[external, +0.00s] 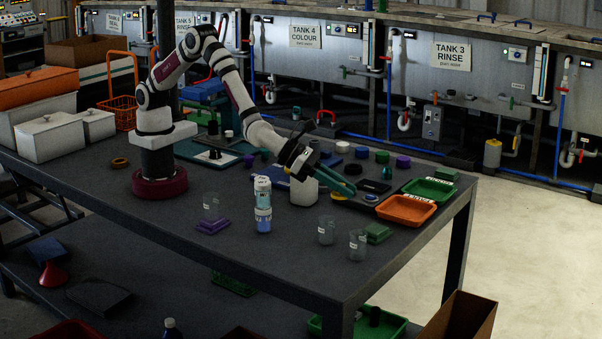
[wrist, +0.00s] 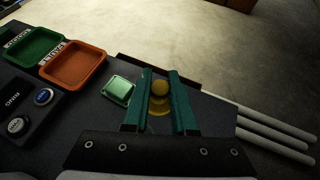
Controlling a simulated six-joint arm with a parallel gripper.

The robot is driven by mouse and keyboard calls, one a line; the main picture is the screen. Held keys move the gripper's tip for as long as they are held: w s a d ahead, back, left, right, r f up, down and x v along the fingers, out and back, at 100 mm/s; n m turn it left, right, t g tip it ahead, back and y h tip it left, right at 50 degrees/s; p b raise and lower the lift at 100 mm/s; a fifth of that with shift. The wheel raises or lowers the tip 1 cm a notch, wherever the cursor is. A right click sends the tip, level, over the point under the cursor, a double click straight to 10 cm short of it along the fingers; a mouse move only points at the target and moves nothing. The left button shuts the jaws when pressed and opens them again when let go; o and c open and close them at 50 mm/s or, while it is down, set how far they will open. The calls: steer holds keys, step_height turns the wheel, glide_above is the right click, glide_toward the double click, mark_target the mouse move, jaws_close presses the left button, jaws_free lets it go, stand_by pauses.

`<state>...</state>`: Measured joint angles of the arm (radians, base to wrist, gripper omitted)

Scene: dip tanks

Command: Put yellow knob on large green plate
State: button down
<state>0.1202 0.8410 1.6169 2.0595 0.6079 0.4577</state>
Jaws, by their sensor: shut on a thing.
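My gripper (wrist: 160,84) has teal fingers and is shut on the yellow knob (wrist: 160,89), which has a round top and a wider yellow part below it. A square green plate (wrist: 118,90) lies just left of the fingers in the wrist view, apart from the knob. It also shows in the external view (external: 377,233), near the front edge. Another green plate (external: 446,174) lies behind the green tray; I cannot tell which is the large one.
An orange tray (external: 406,210) and a green tray (external: 430,190) stand at the right table edge. Two clear beakers (external: 326,231) (external: 357,245) stand near the front edge. A blue and white stacked container (external: 263,205) and purple plates (external: 212,225) are further left. Several knobs lie behind my gripper.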

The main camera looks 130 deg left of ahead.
glide_above(378, 228)
step_height(378, 228, down, 7)
steer(key=shift+f, duration=0.1)
step_height(378, 228, down, 4)
steer(key=shift+f, duration=0.15)
steer(key=c, duration=0.7)
jaws_free()
